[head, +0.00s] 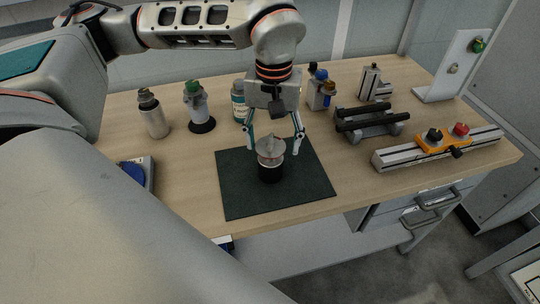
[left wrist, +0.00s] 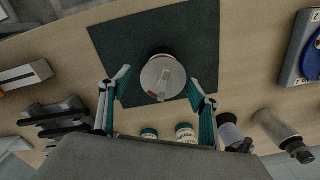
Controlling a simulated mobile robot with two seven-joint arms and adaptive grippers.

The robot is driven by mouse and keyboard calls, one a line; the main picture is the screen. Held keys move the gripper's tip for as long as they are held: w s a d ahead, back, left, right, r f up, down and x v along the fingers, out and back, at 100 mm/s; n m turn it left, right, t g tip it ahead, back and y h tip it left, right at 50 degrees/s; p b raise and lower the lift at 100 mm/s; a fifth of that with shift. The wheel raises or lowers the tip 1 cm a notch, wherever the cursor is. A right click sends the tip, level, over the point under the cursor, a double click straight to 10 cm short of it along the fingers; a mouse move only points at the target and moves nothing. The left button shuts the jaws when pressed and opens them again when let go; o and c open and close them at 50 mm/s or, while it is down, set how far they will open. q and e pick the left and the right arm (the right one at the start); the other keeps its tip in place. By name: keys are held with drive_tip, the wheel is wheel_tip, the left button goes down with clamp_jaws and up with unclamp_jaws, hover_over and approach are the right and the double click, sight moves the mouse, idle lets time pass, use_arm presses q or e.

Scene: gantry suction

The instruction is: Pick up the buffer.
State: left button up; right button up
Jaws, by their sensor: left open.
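A squat round item with a grey, ridged top and black base (head: 270,171) stands upright on a dark green mat (head: 240,196). No name is readable on it, so I cannot tell for certain that it is the buffer. My left gripper (head: 274,148) points down over it, open, with one finger on each side of its top. In the left wrist view the item's pale round top (left wrist: 160,80) lies between the open fingertips (left wrist: 157,83). I cannot tell whether the fingers touch it. My right gripper is not in view.
Behind the mat stand a grey bottle (head: 154,119), a green-topped item (head: 197,110) and a teal-labelled bottle (head: 238,104). To the right are a black-barred fixture (head: 371,124) and a rail with an orange carriage (head: 443,141). A blue disc (head: 133,172) lies left. Bare wood surrounds the mat.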

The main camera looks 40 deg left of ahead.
sight(271, 163)
use_arm(q)
drive_tip(key=f, duration=0.2)
drive_tip(key=shift+s+a+f, duration=0.15)
drive_tip(key=shift+a+f, duration=0.05)
drive_tip(key=shift+f, duration=0.15)
wheel_tip(271, 163, down, 5)
drive_tip(key=shift+f, duration=0.1)
drive_tip(key=c, duration=1.7)
